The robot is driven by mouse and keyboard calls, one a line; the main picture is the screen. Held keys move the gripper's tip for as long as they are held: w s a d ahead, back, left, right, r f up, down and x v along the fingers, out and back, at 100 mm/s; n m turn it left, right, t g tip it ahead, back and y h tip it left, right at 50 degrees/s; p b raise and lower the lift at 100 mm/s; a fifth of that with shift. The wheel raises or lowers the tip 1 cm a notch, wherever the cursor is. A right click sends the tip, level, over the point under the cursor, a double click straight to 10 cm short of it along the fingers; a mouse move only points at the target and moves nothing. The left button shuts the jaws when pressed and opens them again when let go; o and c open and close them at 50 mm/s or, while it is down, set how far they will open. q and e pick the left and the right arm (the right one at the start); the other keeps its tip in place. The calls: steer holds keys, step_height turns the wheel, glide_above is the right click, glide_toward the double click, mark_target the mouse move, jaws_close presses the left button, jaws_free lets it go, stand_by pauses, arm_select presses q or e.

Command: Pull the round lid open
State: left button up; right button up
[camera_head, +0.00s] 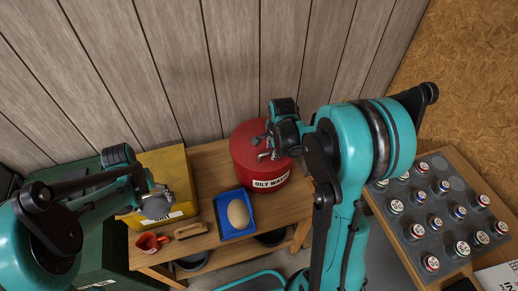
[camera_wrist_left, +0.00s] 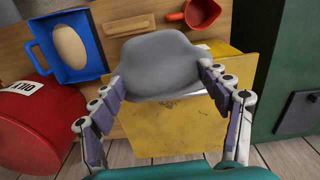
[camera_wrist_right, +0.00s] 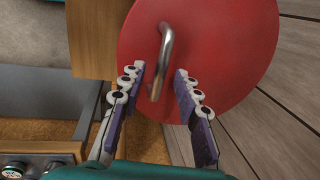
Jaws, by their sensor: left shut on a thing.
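The red can (camera_head: 262,187), labelled "OILY WA…" with the rest hidden, stands on the wooden bench. Its round red lid (camera_wrist_right: 225,50) looks closed and carries a curved metal handle (camera_wrist_right: 166,50). My right gripper (camera_wrist_right: 160,74) is over the lid with its fingers apart, one on each side of the handle; I see no clear contact. In the head view my right gripper (camera_head: 270,146) partly covers the lid. My left gripper (camera_wrist_left: 160,73) is shut on a grey, rag-like thing (camera_wrist_left: 160,60) and holds it above the yellow box (camera_wrist_left: 175,115).
A dark tray of several capped jars (camera_head: 433,210) stands right. A plank wall (camera_head: 230,60) is behind.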

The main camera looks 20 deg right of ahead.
jaws_close()
steer(key=shift+r, duration=0.1)
